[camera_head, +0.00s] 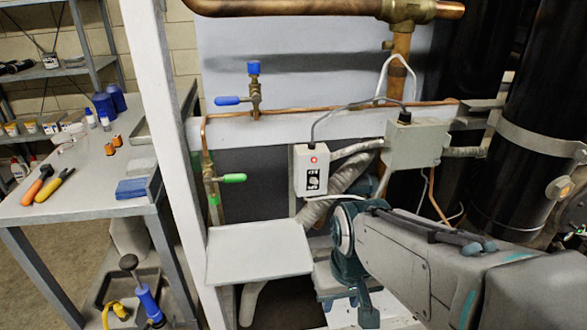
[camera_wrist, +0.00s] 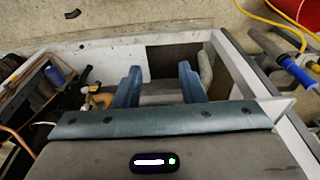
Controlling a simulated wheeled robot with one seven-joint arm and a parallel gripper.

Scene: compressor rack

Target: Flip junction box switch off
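A pale box (camera_head: 311,170) with a red round button or light on top and a black-and-white switch panel (camera_head: 313,181) below hangs at the middle of the rack in the head view. The switch's position is too small to tell. A plain grey box (camera_head: 418,147) with a black cable fitting is mounted to its right. My gripper (camera_wrist: 158,80) points down, its two blue fingers apart with nothing between them. In the head view it is below and right of the switch box, partly hidden by my arm. The switch box is not clearly visible in the wrist view.
A grey shelf plate (camera_head: 258,250) juts out below the switch box. Copper pipes with a blue-handled valve (camera_head: 228,101) and a green-handled valve (camera_head: 233,178) lie left. A white post (camera_head: 165,130) separates the rack from a tool table (camera_head: 90,205). Black cylinders (camera_head: 530,110) stand right.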

